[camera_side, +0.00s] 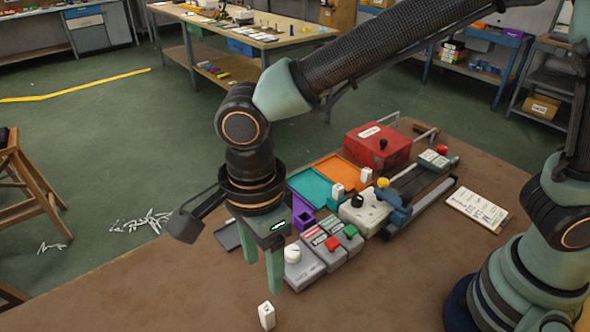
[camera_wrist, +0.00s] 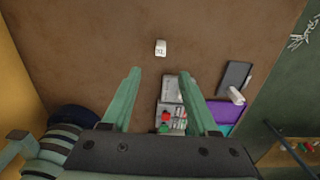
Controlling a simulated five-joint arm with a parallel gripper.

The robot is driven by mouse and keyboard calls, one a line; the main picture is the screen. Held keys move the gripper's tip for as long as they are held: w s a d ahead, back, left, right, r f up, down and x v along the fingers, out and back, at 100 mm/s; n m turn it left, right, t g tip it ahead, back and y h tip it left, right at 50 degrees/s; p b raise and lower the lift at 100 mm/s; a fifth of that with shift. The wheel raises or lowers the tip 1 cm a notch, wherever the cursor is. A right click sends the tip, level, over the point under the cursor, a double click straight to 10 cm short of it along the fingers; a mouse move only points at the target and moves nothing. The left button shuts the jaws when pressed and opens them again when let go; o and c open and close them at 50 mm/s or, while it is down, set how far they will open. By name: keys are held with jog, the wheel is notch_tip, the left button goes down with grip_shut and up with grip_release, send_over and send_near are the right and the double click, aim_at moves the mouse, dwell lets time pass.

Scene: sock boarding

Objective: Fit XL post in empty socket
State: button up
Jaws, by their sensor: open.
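A small white post (camera_side: 267,316) with dark lettering stands on the brown table near the front edge of the side view. In the wrist view it is the white block (camera_wrist: 160,48) marked "XL", just beyond the fingertips and centred between them. My gripper (camera_side: 262,278) points down above the table, its two green fingers apart and empty. In the wrist view, my gripper (camera_wrist: 160,73) has clear space between its fingers. Other white posts (camera_side: 338,190) stand near the trays. I cannot make out which socket is empty.
Grey boxes with red and green buttons (camera_side: 332,243) and a white knob (camera_side: 292,253) stand close behind my gripper. Beyond are a purple bin (camera_side: 302,213), teal tray (camera_side: 318,193), orange tray (camera_side: 338,168) and red box (camera_side: 377,146). The table front is mostly clear.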

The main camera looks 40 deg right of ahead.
aim_at(268, 306)
notch_tip(268, 306, down, 12)
jog(key=shift+w+r, duration=0.1)
grip_shut()
dwell(0.6)
